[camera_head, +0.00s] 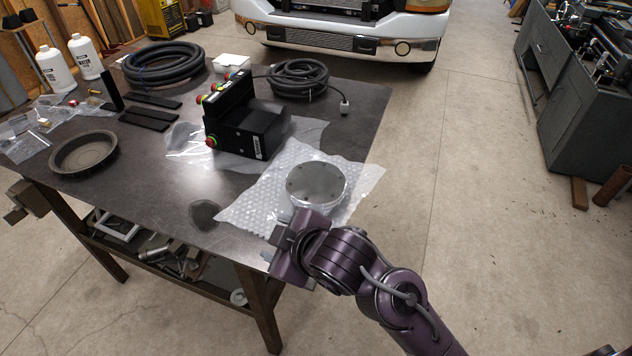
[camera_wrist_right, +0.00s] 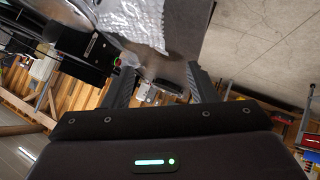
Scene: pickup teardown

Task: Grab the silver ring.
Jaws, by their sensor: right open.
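The silver ring (camera_head: 316,184) is a round, flat metal piece lying on bubble wrap (camera_head: 252,208) near the table's front right corner. My right gripper (camera_head: 296,226) is at the near edge of the ring, partly over the wrap; I cannot tell whether it touches the ring. In the right wrist view its two dark fingers (camera_wrist_right: 162,80) stand apart with nothing clearly held between them. The bubble wrap (camera_wrist_right: 135,20) shows at the top there, but I cannot make out the ring for certain. My left gripper is not in view.
On the dark table (camera_head: 150,215) a black box with red and green buttons (camera_head: 240,120) stands behind the ring. Floor right of the table is clear.

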